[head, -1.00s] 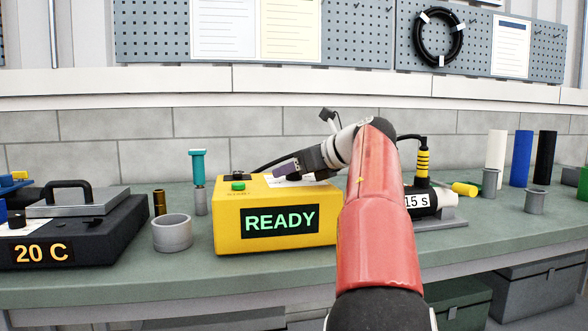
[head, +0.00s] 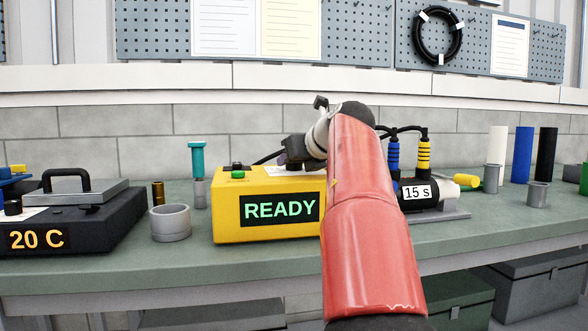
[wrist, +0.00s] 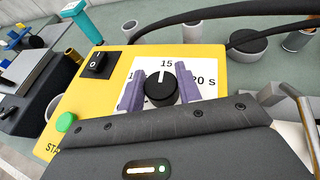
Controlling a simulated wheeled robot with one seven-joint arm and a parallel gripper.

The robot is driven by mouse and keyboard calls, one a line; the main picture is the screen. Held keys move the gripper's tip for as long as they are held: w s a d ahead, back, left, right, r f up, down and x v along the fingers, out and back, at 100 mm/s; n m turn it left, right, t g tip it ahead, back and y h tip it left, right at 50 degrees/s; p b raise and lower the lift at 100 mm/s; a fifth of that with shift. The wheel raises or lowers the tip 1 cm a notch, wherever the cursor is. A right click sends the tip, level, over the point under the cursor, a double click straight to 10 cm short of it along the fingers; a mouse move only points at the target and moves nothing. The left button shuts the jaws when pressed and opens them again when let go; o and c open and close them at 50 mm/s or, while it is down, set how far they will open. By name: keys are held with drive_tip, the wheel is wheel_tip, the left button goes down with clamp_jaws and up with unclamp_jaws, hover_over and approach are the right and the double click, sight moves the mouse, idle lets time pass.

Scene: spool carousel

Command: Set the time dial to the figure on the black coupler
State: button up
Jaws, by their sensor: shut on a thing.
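The time dial (wrist: 163,86) is a black round knob on a white scale card on top of the yellow box (head: 226,219). My gripper (wrist: 159,82) has its two purple fingers on either side of the knob, shut on it. The knob's white mark points up toward the figure 15; the figure 20 s is to its right. In the head view my gripper (head: 286,160) is over the box top, and the dial is hidden. The black coupler (head: 407,202) lies in a grey cradle right of my arm, with a label reading 15 s.
The box display (head: 279,208) reads READY. A green button (head: 238,174) and a black rocker switch (wrist: 97,65) are on its top. A grey cup (head: 170,223) stands to its left, and a black heater (head: 75,229) reading 20 C farther left. Cables run behind my gripper.

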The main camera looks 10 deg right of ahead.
sight(310, 175)
drive_tip(key=shift+m+h, duration=0.3)
drive_tip(key=shift+h, duration=0.1)
drive_tip(key=o, duration=1)
drive_tip(key=b+v, duration=0.1)
drive_tip(key=v, duration=0.7)
drive_tip(key=shift+b, duration=0.3)
drive_tip(key=shift+f, duration=0.1)
